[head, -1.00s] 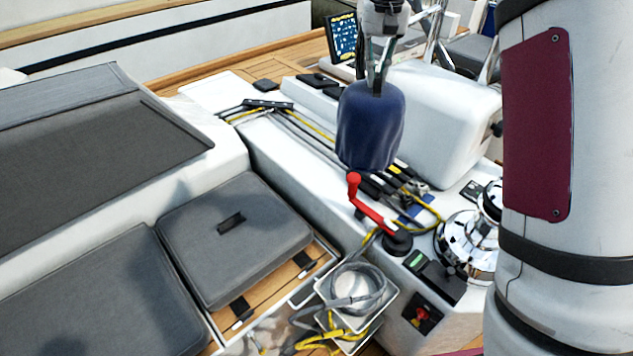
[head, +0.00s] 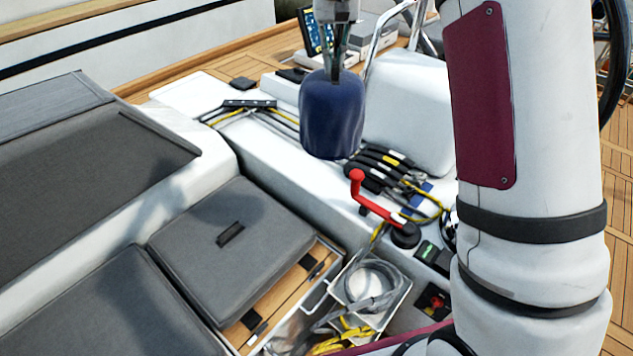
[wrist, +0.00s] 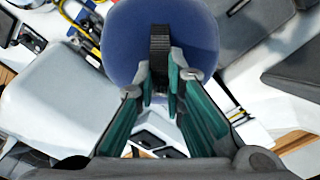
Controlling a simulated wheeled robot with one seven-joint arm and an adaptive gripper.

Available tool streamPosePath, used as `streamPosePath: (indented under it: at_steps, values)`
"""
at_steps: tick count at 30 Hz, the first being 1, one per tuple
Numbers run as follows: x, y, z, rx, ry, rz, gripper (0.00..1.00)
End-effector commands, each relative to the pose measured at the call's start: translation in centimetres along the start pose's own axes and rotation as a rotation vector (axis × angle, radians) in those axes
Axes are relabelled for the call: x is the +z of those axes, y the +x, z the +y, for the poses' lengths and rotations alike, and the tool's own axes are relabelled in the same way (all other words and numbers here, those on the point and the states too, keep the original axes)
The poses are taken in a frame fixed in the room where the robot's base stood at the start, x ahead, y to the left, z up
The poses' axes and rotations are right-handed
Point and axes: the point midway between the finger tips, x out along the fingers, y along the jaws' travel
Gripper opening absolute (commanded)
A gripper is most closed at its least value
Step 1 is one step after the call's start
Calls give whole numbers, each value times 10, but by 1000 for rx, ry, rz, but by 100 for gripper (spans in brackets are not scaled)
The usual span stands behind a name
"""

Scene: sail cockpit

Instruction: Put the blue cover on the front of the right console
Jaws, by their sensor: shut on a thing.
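The blue cover (head: 331,118) hangs upright in the air above the white console (head: 270,150), in the upper middle of the head view. My gripper (head: 334,72) is above it, shut on its top. In the wrist view the cover (wrist: 125,40) fills the top middle, and my gripper's fingers (wrist: 160,90) close on a dark strap (wrist: 160,45) on it. Part of the console behind the cover is hidden. I cannot tell which console the task calls the right one.
A red handle (head: 372,205) stands on the console near several dark rope clutches (head: 380,165). An open bin (head: 375,295) holds coiled rope. Grey cushions (head: 230,240) lie at the left. A display (head: 313,32) stands behind. My arm hides the winch area at the right.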

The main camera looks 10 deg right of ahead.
Motion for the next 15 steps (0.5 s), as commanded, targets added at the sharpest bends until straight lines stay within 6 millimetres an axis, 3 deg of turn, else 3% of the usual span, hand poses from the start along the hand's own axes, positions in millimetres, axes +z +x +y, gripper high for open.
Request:
streamPosePath:
  at_steps: [15]
  values:
    - [-27, 31, -3, 1, 2, 0, 0]
